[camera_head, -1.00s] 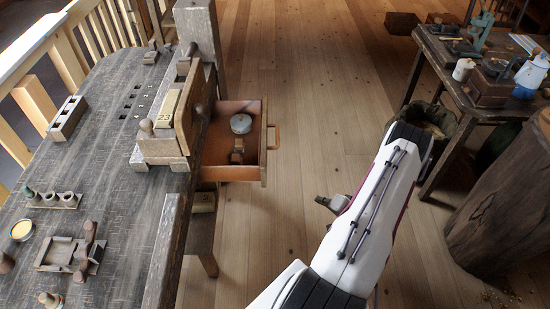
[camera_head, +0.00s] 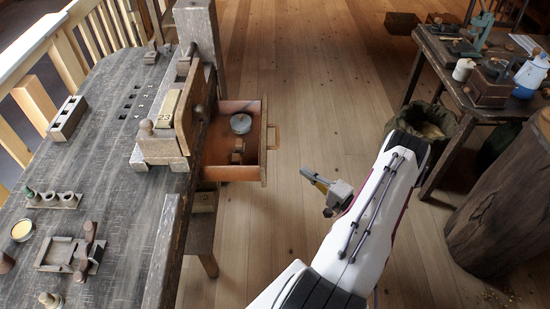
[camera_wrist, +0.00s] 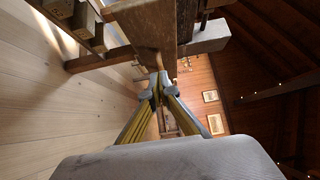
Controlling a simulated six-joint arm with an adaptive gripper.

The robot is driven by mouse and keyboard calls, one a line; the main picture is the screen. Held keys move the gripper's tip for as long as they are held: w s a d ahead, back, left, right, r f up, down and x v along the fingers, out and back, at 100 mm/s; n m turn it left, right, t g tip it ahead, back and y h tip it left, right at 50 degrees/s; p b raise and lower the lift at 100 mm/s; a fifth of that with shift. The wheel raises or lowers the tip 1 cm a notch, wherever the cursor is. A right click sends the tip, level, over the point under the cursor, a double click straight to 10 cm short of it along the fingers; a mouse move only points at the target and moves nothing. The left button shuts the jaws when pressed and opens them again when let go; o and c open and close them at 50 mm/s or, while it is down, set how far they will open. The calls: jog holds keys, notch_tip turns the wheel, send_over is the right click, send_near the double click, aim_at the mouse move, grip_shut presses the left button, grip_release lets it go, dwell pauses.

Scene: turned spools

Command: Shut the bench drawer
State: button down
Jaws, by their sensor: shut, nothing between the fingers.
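The bench drawer (camera_head: 264,165) stands pulled out from the right side of the bench (camera_head: 120,120) in the head view. Its pull handle (camera_head: 276,137) is on its right-hand front. A round grey tin (camera_head: 240,123) and a small brown piece (camera_head: 237,157) lie inside it. My gripper (camera_head: 305,173) is shut and empty, to the right of the drawer front and slightly lower in the picture, apart from it.
A wooden vise jaw (camera_head: 192,110) stands at the bench edge above the drawer. A second table (camera_head: 440,75) with tools, a bin (camera_head: 430,118) and a stump (camera_head: 505,205) are at right. The floor between is clear.

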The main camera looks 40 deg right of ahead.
jog(key=shift+w, duration=0.1)
jog(key=w+a, duration=0.2)
jog(key=w, duration=1)
jog(key=shift+w+a, duration=0.3)
jog(key=shift+a, duration=0.1)
jog(key=shift+w+a, duration=0.15)
dwell(0.5)
send_near(213, 158)
jog(key=w+r, duration=0.1)
jog(key=w, duration=0.1)
jog(key=w+a+r, duration=0.1)
jog(key=w+r, duration=0.1)
jog(key=w+a+r, duration=0.1)
jog(key=w, duration=0.1)
jog(key=shift+w+r, duration=0.2)
jog(key=shift+r, duration=0.05)
jog(key=shift+a, duration=0.1)
dwell(0.4)
